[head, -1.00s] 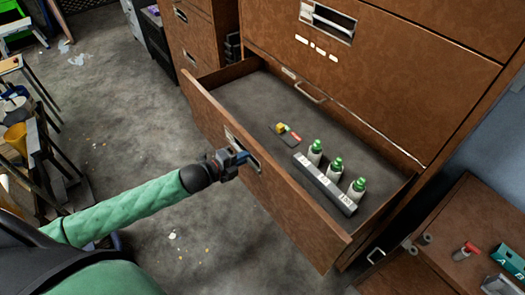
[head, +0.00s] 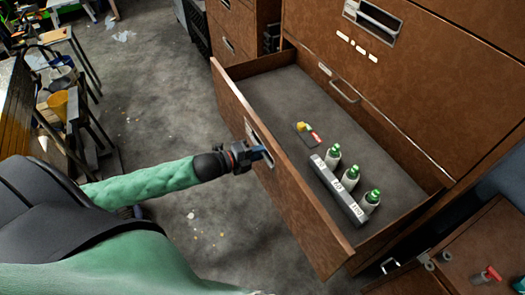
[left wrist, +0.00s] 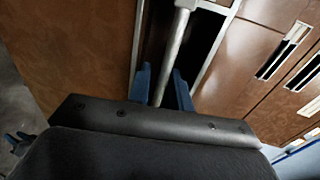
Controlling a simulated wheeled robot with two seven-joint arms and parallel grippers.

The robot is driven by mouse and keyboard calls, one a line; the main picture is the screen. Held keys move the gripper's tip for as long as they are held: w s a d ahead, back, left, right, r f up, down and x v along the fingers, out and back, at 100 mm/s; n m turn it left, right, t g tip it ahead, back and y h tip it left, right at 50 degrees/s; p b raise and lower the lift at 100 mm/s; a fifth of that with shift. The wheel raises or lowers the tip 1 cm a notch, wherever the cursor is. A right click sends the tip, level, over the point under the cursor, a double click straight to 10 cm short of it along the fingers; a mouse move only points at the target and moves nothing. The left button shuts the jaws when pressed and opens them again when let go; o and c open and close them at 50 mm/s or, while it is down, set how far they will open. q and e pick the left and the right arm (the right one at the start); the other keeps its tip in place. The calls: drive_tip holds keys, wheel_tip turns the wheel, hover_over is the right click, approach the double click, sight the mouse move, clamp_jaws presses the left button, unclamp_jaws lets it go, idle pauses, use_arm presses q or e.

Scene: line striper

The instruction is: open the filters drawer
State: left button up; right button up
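A brown wooden drawer (head: 285,190) is pulled well out of the large cabinet. Its front panel carries a metal bar handle (head: 256,137) in a recessed plate. My left gripper (head: 262,155) is at this handle. In the left wrist view the blue fingers (left wrist: 163,88) stand on either side of the metal bar (left wrist: 176,40), closed around it. No filters label is readable. My right gripper is out of view.
Another drawer front with a handle (head: 373,18) is above the open one. A brown cabinet top with a red-tipped item (head: 485,275) is at the lower right. A cluttered bench (head: 50,120) stands at the left. The grey floor between is mostly clear.

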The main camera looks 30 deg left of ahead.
use_arm(q)
drive_tip(key=shift+s+a, duration=0.1)
drive_tip(key=shift+a, duration=0.05)
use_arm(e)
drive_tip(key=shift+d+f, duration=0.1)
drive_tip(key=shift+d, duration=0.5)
